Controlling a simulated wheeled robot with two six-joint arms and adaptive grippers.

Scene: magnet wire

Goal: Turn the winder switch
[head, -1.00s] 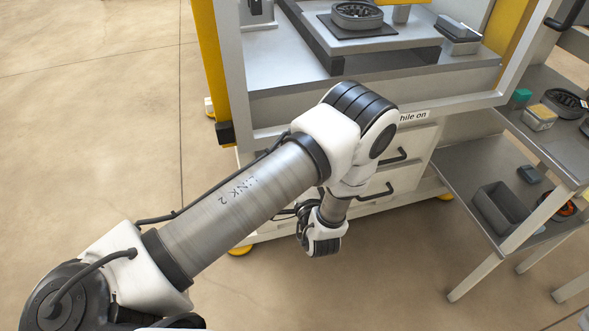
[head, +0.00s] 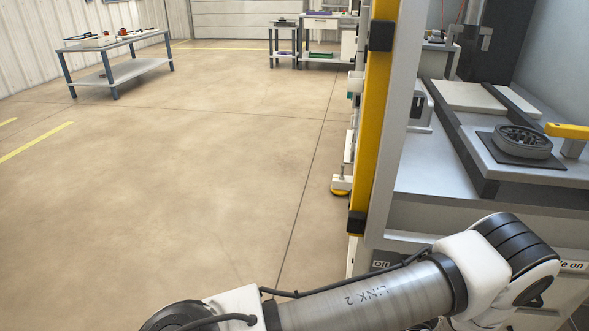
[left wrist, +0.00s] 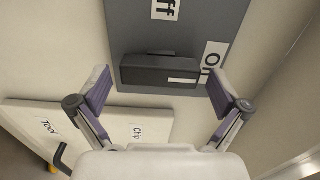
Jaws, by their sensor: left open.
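The winder switch (left wrist: 160,70) is a dark bar-shaped knob on a grey panel (left wrist: 215,20) in the left wrist view. It lies crosswise, and its white mark is at the right end, beside the "On" label (left wrist: 212,54). An "Off" label (left wrist: 166,8) is above it, partly cut off. My left gripper (left wrist: 163,88) is open, with one purple-padded finger left of the switch and the other right of it. Neither finger visibly touches it. In the head view, part of the panel with its "Off" label (head: 381,265) shows above my left arm. My right gripper is not in view.
A yellow post (head: 372,110) stands at the machine's left edge. A round slotted part (head: 522,140) sits on the machine's deck. The floor to the left is open.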

